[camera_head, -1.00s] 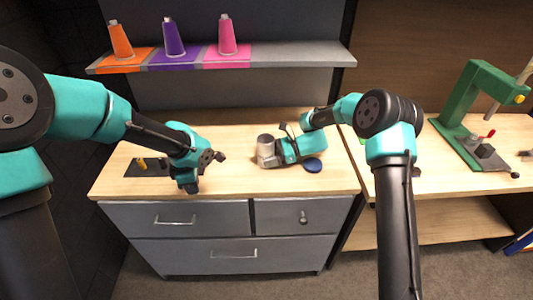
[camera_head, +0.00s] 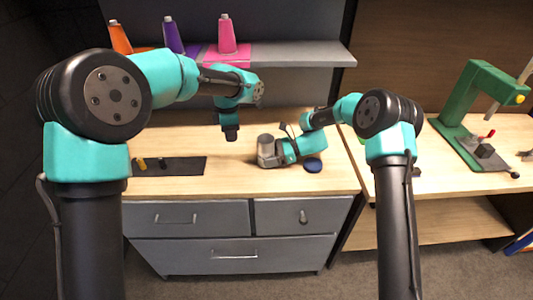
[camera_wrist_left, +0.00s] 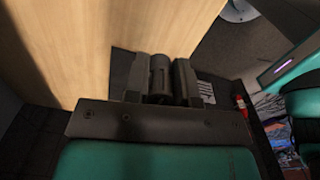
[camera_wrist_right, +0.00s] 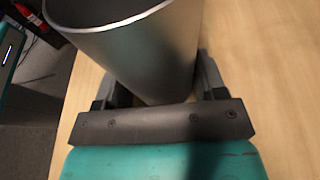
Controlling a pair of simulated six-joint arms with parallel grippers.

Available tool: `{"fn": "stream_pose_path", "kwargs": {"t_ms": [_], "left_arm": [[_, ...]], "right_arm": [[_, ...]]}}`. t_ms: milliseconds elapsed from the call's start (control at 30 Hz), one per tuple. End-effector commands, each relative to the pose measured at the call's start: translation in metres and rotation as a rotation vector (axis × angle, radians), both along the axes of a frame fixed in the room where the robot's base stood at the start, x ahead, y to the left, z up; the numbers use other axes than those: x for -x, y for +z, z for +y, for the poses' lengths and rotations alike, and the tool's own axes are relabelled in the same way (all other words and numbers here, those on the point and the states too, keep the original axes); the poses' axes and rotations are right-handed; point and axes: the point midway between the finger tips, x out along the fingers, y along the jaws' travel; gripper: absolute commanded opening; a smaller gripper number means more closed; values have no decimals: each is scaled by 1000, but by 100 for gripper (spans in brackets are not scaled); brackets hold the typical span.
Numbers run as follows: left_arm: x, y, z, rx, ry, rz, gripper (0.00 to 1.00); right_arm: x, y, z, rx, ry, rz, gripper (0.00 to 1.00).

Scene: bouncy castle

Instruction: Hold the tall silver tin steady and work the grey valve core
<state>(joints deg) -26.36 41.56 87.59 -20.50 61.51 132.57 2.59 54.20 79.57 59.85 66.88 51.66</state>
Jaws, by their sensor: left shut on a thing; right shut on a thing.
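The tall silver tin (camera_head: 266,141) stands upright on the wooden worktop. My right gripper (camera_wrist_right: 155,85) is shut around it, with one finger on each side; in the right wrist view the tin (camera_wrist_right: 140,50) shows its open mouth. My left gripper (camera_head: 231,136) is in the air to the left of the tin, pointing down. In the left wrist view its fingers (camera_wrist_left: 160,80) are shut on a dark grey cylinder (camera_wrist_left: 160,72), which looks like the grey valve core. Its far end is hard to make out. The inside bottom of the tin is hidden.
A black mat (camera_head: 190,166) at the left holds a small yellow piece (camera_head: 141,164) and a dark piece (camera_head: 162,163). A blue disc (camera_head: 312,165) lies right of the tin. A shelf (camera_head: 300,54) with coloured cones is above. A green press (camera_head: 460,110) stands far right.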

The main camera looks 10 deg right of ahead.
Motion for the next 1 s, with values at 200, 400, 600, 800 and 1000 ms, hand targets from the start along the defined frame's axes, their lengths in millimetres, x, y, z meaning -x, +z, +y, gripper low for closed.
{"fn": "stream_pose_path", "kwargs": {"t_ms": [200,400,600,800,1000], "left_arm": [[-19,36,-55,1,-9,-2,1],[-24,61,-89,0,-19,-2,1],[-25,67,-98,0,-21,0,1],[-25,67,-97,-1,-21,0,1],[-25,64,-97,-1,-22,0,1]], "right_arm": [[0,0,0,0,0,0,51],[0,0,0,0,0,0,51],[0,0,0,0,0,0,51],[0,0,0,0,0,0,51],[0,0,0,0,0,0,51]]}}
